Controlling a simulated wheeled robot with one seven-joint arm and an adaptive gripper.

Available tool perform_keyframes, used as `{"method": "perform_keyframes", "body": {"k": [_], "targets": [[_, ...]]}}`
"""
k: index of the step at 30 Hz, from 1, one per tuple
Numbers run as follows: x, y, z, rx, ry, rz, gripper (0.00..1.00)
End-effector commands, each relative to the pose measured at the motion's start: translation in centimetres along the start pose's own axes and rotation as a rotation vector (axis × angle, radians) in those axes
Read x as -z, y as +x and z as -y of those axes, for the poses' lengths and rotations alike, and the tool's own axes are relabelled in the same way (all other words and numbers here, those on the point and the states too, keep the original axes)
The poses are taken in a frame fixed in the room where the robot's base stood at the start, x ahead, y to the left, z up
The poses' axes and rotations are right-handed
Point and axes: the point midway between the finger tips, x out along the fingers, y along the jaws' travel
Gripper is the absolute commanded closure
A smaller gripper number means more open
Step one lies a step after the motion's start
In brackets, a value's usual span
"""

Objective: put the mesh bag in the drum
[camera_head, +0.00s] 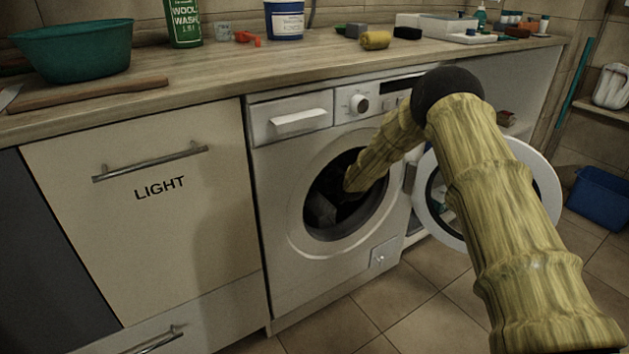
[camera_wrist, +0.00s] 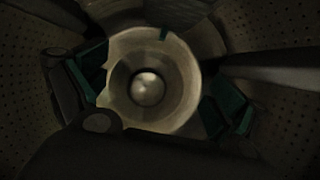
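The washing machine's drum (camera_head: 366,212) is dark inside, and its round door stands open to the right. My arm reaches through the opening, and my gripper (camera_head: 322,208) shows only as a dark shape inside. In the wrist view the perforated drum wall (camera_wrist: 285,105) surrounds my gripper (camera_wrist: 160,90), and the pale round hub (camera_wrist: 148,88) lies straight ahead. The two teal-padded fingers are wide apart, with nothing visible between them. I cannot make out the mesh bag in either view; the drum's lower part is dark and partly hidden by my gripper.
The open door (camera_head: 545,185) stands close beside my arm. The counter (camera_head: 230,75) above holds a green basin (camera_head: 75,50), a wool wash bottle (camera_head: 185,22), a blue tub (camera_head: 285,20) and a yellow roll (camera_head: 375,40). A blue bin (camera_head: 600,197) stands on the floor at right.

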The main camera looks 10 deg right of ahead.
Motion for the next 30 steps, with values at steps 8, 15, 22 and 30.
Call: {"method": "perform_keyframes", "body": {"k": [8,15,22,30], "targets": [[-0.1,0.0,0.0,0.000,0.000,0.002,0.00],[0.0,-1.1,-0.1,0.000,0.001,0.001,0.00],[0.0,-4.7,-0.1,0.000,0.002,0.001,0.00],[0.0,-9.2,0.0,0.000,0.002,0.000,0.00]]}}
